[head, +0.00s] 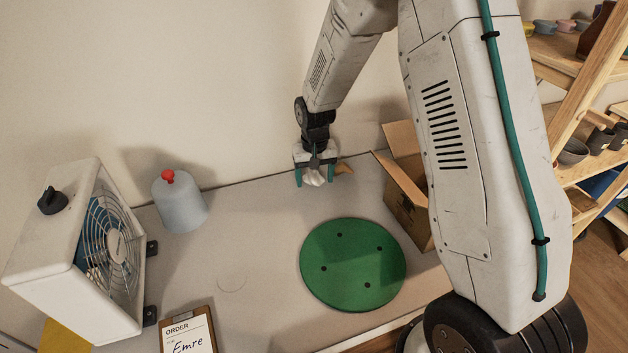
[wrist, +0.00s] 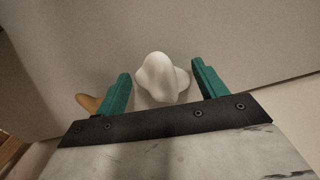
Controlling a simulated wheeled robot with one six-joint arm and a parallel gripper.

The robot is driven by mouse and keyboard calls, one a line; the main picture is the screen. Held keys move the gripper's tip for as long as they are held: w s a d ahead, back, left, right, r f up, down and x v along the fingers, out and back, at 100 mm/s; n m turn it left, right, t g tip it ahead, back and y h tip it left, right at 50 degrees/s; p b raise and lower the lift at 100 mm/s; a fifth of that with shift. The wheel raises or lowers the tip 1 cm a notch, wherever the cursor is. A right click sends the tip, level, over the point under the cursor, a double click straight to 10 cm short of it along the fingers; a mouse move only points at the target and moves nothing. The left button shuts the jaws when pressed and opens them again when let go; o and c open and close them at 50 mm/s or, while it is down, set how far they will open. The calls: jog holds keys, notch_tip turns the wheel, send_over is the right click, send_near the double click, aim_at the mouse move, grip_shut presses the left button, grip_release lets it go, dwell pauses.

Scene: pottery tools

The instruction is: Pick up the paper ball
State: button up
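A white crumpled paper ball (head: 313,178) is at the back of the grey table, near the wall, below my gripper (head: 313,178). In the wrist view the paper ball (wrist: 160,78) lies between the two green fingers of my gripper (wrist: 161,85). A gap shows on each side of it, so the fingers are open and not pressed on it. The head view shows the ball partly hidden by the gripper. I cannot tell how far the ball is below the fingertips.
A tan object (head: 343,168) lies just right of the gripper. An open cardboard box (head: 408,205) stands farther right. A green disc (head: 352,265) lies in front. A grey-blue canister (head: 180,203), a white fan (head: 75,250) and an order clipboard (head: 188,335) are at left.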

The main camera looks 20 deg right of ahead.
aim_at(315, 172)
jog(key=c, duration=0.7)
jog(key=shift+c, duration=0.3)
jog(key=shift+r, duration=0.1)
jog(key=shift+w+r, duration=0.1)
jog(key=shift+r, duration=0.25)
notch_tip(315, 172, up, 9)
jog(key=shift+f, duration=0.15)
jog(key=s+d+r, duration=0.4)
jog(key=s+d, duration=0.6)
jog(key=s+d+r, duration=0.5)
jog(key=s+d, duration=0.6)
jog(key=shift+r, duration=0.2)
